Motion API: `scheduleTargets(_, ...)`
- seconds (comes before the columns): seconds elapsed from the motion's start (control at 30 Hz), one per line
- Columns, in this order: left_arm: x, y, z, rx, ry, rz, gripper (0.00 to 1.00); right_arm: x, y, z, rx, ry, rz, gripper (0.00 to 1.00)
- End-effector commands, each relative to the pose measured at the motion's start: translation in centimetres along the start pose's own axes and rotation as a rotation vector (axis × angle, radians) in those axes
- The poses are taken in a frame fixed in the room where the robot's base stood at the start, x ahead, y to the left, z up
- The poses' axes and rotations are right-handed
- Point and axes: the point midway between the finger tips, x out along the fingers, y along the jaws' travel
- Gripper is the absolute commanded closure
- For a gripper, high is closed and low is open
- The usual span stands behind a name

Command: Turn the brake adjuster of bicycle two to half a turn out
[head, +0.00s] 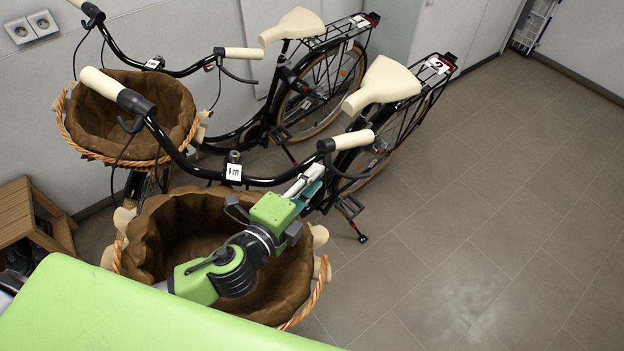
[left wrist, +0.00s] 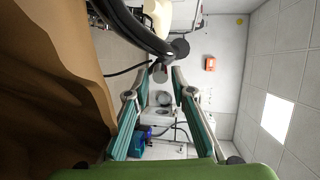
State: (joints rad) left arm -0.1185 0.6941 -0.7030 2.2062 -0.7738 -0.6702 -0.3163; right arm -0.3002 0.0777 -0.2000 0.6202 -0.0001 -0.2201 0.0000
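Bicycle two (head: 209,173) is the nearer black bike, with a "2" plate on its rear rack and a cream saddle. My left gripper (head: 312,177), with teal fingers, is reaching over its front basket to just below the right-hand grip and brake lever. In the left wrist view, the black handlebar (left wrist: 138,30) crosses the top. A small grey cylinder, seemingly the brake adjuster (left wrist: 160,73), sits between the fingertips (left wrist: 164,78), with a dark cable running to it. The fingers are apart, one on each side; I cannot tell whether they touch it. My right gripper is out of view.
The wicker basket (head: 310,307) with brown lining lies under my left arm. A second bicycle (head: 190,70) with a similar basket stands behind, near the wall. The tiled floor (head: 480,220) at the right is clear.

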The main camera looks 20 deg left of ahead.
Motion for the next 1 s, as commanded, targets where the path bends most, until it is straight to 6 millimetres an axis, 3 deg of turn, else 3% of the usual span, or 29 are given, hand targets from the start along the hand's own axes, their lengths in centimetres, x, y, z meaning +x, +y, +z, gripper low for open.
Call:
scheduleTargets(0.37, -0.7, 0.1, 0.0, 0.000, 0.001, 0.001, 0.78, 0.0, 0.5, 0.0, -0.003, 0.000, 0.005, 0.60)
scheduleTargets(1.0, -10.4, 0.2, 0.0, -0.001, 0.000, 0.005, 0.78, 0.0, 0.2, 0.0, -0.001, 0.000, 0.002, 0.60)
